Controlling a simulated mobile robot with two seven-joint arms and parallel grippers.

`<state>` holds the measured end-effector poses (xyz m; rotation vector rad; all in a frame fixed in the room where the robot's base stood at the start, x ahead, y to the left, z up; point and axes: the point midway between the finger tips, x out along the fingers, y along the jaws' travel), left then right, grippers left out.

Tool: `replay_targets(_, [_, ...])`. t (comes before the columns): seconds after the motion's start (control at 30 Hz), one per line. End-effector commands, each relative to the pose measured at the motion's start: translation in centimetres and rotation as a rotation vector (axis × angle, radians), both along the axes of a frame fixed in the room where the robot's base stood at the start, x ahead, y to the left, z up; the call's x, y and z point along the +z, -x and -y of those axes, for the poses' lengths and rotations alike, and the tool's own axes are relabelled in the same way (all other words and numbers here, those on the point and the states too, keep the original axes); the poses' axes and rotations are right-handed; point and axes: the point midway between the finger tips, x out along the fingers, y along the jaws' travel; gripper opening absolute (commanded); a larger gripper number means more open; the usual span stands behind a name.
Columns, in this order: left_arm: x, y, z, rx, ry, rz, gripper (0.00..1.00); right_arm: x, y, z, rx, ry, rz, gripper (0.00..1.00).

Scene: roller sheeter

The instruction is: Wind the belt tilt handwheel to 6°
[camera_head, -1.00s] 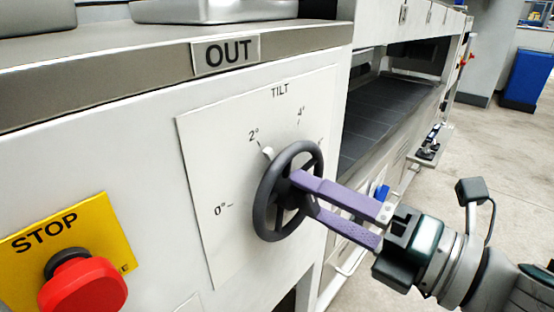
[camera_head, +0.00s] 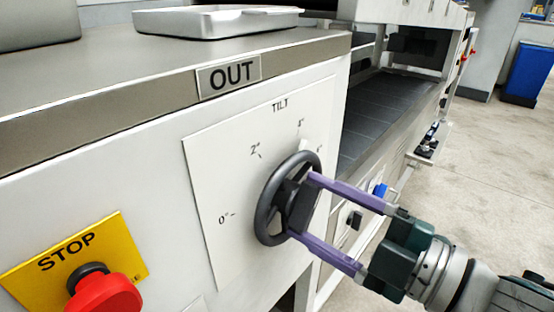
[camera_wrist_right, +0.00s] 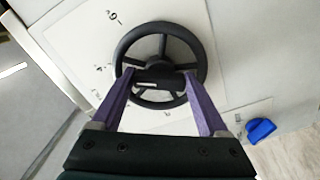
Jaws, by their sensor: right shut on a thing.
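The dark belt tilt handwheel (camera_head: 268,212) is on the white TILT dial plate (camera_head: 212,190) on the machine's front. The plate has marks at 0°, 2°, 4° and one partly hidden by the wheel. The white pointer (camera_head: 303,145) sticks out at the wheel's top, close to the 4° mark. My right gripper (camera_head: 302,206) is shut on the handwheel's central hub bar, one purple finger on each side. The wrist view shows the handwheel (camera_wrist_right: 203,62) too, with the fingers (camera_wrist_right: 158,78) against both ends of the hub bar. My left gripper is not in view.
A red stop button (camera_head: 104,294) on a yellow plate sits at lower left. A metal tray (camera_head: 215,23) lies on the machine top above the OUT label (camera_head: 229,74). The dark belt (camera_head: 385,105) runs behind the wheel. Open floor lies right.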

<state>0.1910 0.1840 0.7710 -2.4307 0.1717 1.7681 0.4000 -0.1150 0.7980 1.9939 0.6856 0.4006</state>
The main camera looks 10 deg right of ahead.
Motion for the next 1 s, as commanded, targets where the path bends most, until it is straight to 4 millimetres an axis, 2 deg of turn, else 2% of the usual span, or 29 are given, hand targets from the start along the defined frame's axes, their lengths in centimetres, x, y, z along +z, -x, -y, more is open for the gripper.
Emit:
replay_targets(0.6, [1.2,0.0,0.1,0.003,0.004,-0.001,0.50,0.0,0.1,-0.1,0.002,-0.443,-0.344,0.22])
replay_targets(1.0, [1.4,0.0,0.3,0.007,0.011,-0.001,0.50,-0.1,0.1,-0.2,0.002,-0.609,-0.472,0.22])
